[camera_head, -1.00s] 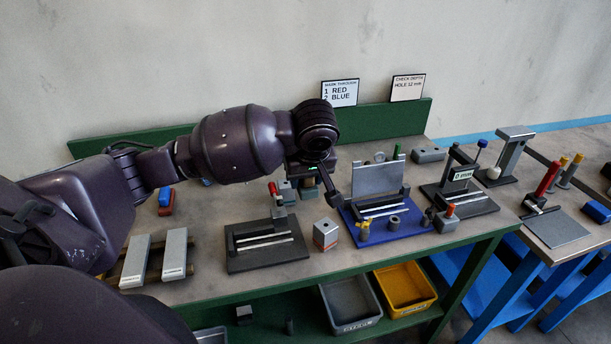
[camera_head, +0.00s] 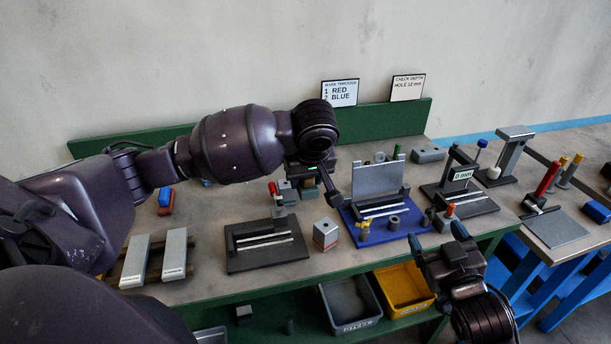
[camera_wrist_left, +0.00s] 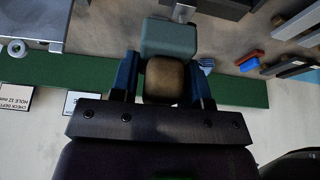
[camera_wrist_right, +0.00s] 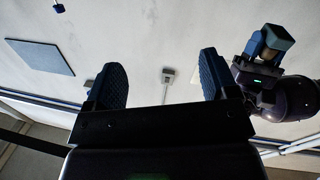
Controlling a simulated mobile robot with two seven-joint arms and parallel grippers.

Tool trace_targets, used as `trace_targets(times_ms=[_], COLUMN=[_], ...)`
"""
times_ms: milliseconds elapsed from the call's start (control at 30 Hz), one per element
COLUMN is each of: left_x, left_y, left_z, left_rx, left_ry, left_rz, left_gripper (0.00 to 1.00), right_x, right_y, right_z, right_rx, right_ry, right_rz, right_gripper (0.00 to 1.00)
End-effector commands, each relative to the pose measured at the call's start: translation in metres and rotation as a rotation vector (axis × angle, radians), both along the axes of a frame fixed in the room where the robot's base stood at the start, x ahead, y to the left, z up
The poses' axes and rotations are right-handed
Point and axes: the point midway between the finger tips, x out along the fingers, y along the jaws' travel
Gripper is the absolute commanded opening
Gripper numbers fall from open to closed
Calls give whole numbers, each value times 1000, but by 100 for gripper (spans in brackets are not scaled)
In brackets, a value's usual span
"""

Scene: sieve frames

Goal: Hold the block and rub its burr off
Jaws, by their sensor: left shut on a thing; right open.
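My left gripper (camera_wrist_left: 165,75) is shut on a block with a tan part between the blue fingers and a grey-green part (camera_wrist_left: 168,38) beyond their tips. The held block (camera_wrist_right: 272,38) also shows at the upper right of the right wrist view. In the head view my left gripper (camera_head: 318,188) is over the middle of the bench, its hold mostly hidden. My right gripper (camera_head: 440,241) is open and empty at the bench's front edge, right of the blue fixture. Its fingers (camera_wrist_right: 160,82) stand wide apart. I cannot make out a burr.
A dark fixture (camera_head: 240,262) and a grey block with a red stripe (camera_head: 326,233) stand in front of my left gripper. A blue base with an upright plate (camera_head: 378,181) is to its right. Grey and yellow bins (camera_head: 425,280) sit below. Two pale bars (camera_head: 136,262) lie left.

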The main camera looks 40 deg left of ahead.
Motion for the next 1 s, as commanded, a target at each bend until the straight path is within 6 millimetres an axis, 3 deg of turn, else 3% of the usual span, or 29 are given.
trace_targets(times_ms=[100, 267, 567, 767, 1000], left_x=[0, 0, 0, 0, 0], left_y=[0, 0, 0, 0, 0], left_z=[0, 0, 0, 0, 0], left_rx=[-1, 0, -1, 0, 0], left_ry=[-1, 0, -1, 0, 0], left_rz=[0, 0, 0, 0, 0], left_gripper=[23, 23, 23, 23, 23], right_x=[-1, -6, -19, -21, -28], right_y=[38, 82, 144, 157, 141], right_z=[13, 20, 3, -38, -111], right_rx=[-24, -62, -164, -247, -253], right_ry=[-38, -69, -75, -9, 200], right_rz=[92, 206, 402, 498, 531], right_gripper=[80, 80, 80, 80, 80])
